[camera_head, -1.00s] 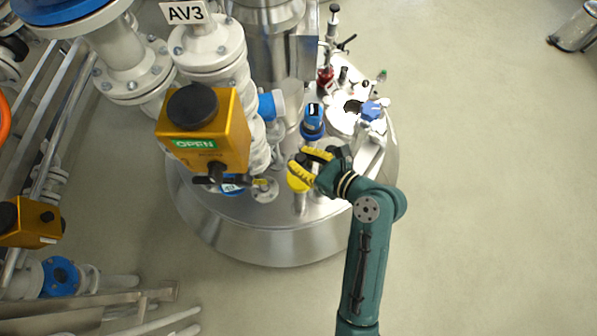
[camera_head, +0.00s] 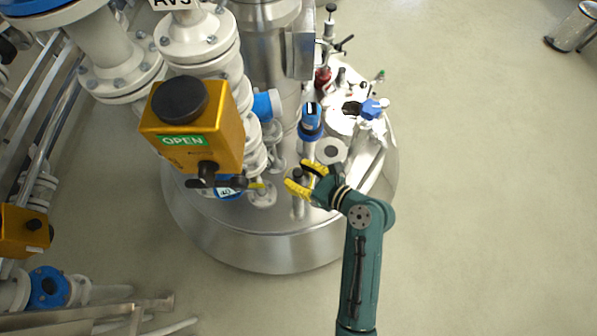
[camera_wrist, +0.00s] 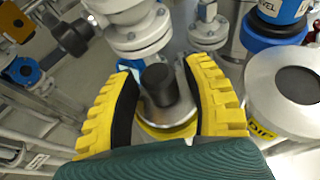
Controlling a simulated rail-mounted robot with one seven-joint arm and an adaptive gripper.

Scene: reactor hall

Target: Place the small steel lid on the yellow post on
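The small steel lid (camera_wrist: 178,115) has a black upright knob (camera_wrist: 158,84) and shows between my fingers in the wrist view. A yellow surface (camera_wrist: 165,131), apparently the yellow post's top, shows under the lid's near edge. I cannot tell how squarely the lid sits on it. My gripper (camera_wrist: 168,72) has its yellow, black-padded fingers spread on either side of the knob, with gaps visible beside it. In the head view my gripper (camera_head: 304,176) is over the vessel top, above a steel stub (camera_head: 298,204). The fingers hide much of the lid and post there.
A steel flange with a dark centre (camera_wrist: 290,88) stands close on the right, with a yellow label beside it. A blue-topped sensor (camera_head: 311,122) stands behind my gripper. The orange valve actuator (camera_head: 192,125) and white piping crowd the left. Open floor (camera_head: 470,200) lies right.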

